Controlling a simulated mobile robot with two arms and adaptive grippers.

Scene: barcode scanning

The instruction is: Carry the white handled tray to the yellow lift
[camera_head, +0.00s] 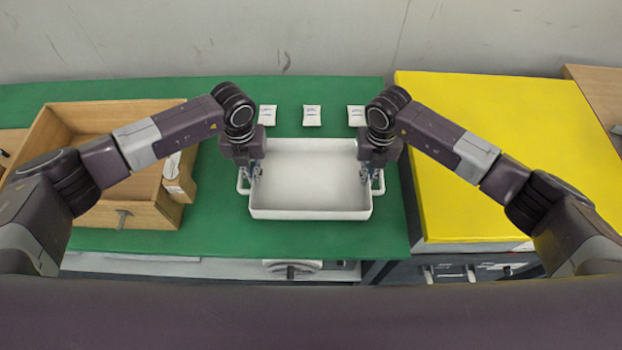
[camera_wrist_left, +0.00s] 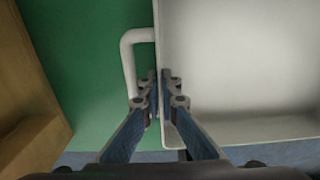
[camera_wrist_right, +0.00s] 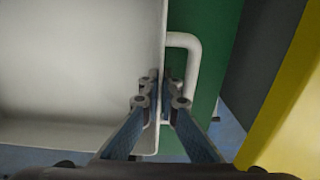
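The white handled tray (camera_head: 312,214) is empty and sits level over the green table, left of the yellow lift (camera_head: 500,140). I cannot tell whether it touches the table. My left gripper (camera_head: 254,170) is at the tray's left side, its fingers closed on either side of the wall, as the left wrist view (camera_wrist_left: 159,88) shows. The left handle (camera_wrist_left: 128,65) is beside the fingers. My right gripper (camera_head: 370,172) is closed the same way on the right wall, also seen in the right wrist view (camera_wrist_right: 162,92), with the right handle (camera_wrist_right: 193,65) beside it.
A wooden box (camera_head: 85,212) stands on the green table (camera_head: 235,235) at the left, a small box (camera_head: 180,180) beside it. Several small white packets (camera_head: 311,115) lie behind the tray. The lift's yellow top is clear. A wooden surface (camera_head: 598,95) is at far right.

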